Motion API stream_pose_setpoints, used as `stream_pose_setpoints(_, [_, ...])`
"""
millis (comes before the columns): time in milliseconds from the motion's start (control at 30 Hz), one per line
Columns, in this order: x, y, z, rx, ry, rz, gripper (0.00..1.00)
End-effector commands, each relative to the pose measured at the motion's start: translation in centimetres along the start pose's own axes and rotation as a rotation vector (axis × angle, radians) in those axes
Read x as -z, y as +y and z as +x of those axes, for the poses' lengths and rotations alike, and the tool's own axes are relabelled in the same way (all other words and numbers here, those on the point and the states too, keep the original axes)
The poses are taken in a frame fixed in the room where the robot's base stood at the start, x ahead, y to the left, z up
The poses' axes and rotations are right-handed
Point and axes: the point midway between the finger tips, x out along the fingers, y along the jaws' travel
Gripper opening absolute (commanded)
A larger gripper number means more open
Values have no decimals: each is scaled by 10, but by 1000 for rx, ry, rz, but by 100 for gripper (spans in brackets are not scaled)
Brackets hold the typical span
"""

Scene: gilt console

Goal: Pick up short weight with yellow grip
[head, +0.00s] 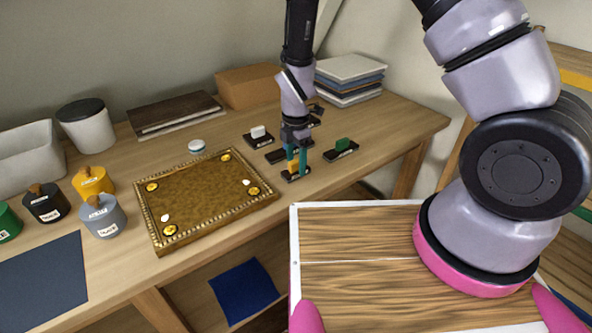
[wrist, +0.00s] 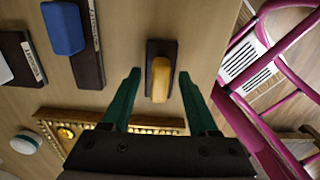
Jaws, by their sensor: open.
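The short weight with the yellow grip (wrist: 161,79) lies on the table, a short dark base under a rounded yellow block. In the head view its yellow grip (head: 293,167) shows partly behind the gripper fingers. My gripper (wrist: 157,94) is open, with teal fingers pointing down. In the wrist view the yellow grip lies between the two fingers, with a gap on each side and no contact visible. In the head view my gripper (head: 297,161) is right over this weight, near the table's front edge.
Weights with a blue grip (wrist: 63,28), a white grip (head: 258,132) and a green grip (head: 342,145) are close by. A gilt-edged tray (head: 205,198) lies left of the gripper. Stacked books (head: 349,78) and a cardboard box (head: 247,86) stand behind.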

Motion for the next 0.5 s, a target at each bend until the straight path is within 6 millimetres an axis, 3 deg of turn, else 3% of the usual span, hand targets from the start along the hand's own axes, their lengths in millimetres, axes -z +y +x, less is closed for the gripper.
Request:
stream_pose_setpoints(100, [0, 0, 0, -1, 0, 0, 60])
stream_pose_setpoints(133, [0, 0, 0, -1, 0, 0, 52])
stream_pose_setpoints(267, [0, 0, -1, -1, 0, 0, 3])
stream_pose_setpoints(500, [0, 0, -1, -1, 0, 0, 0])
